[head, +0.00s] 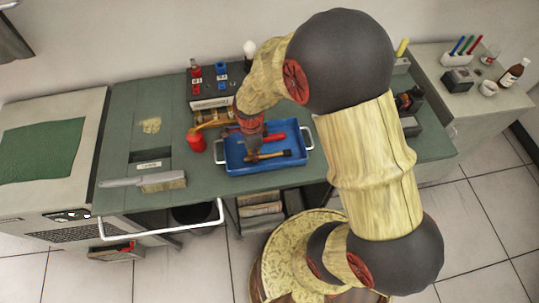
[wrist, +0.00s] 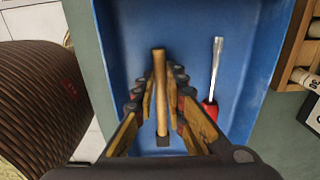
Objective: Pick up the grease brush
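The grease brush (head: 268,155), with a wooden handle and a dark end, lies in the blue tray (head: 238,168) on the green bench. In the wrist view its handle (wrist: 160,95) runs upright in the picture, with the dark end towards me. My gripper (head: 252,152) reaches down into the tray over the brush. In the wrist view its fingers (wrist: 161,80) stand on either side of the handle, with narrow gaps showing. Contact at the fingertips is hard to tell.
A screwdriver with a red handle (wrist: 209,112) lies right of the brush in the wrist view. The tray has raised walls and white end handles. A red container (head: 196,142) stands left of it. A bench brush (head: 163,182) lies at the bench's front left.

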